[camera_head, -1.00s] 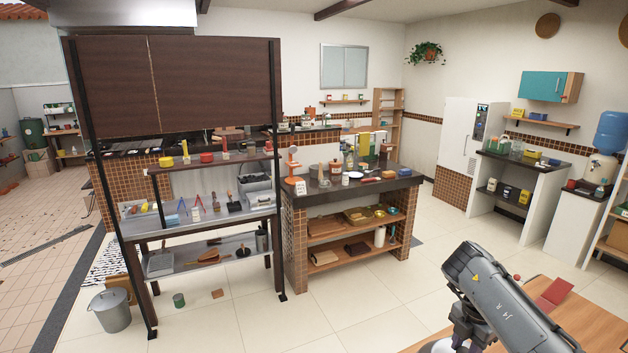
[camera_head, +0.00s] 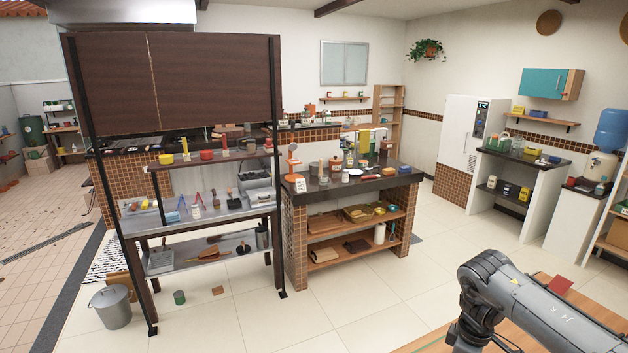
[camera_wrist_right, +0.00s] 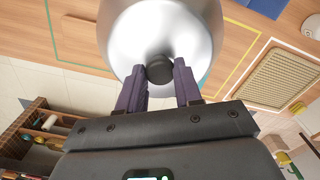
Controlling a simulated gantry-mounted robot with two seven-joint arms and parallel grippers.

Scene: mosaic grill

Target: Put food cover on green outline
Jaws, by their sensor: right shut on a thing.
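The food cover (camera_wrist_right: 125,40) is a shiny silver dome with a dark round knob (camera_wrist_right: 160,70), at the top middle of the right wrist view. My right gripper (camera_wrist_right: 161,76) is shut on that knob, one purple-grey finger on each side. A green outline (camera_wrist_right: 52,40) shows on the wooden table to the left of the cover, partly cut off by the frame and the dome. The height of the cover above the table is hard to tell. The head view shows my right arm at lower right, with its gripper out of frame. My left gripper is not visible.
The wooden table (camera_head: 569,278) is at lower right of the head view. In the right wrist view, a yellow outline (camera_wrist_right: 240,76) and a woven rectangular mat or tray (camera_wrist_right: 277,78) lie right of the cover. A tiled counter (camera_head: 345,190) and dark shelving rack stand farther off.

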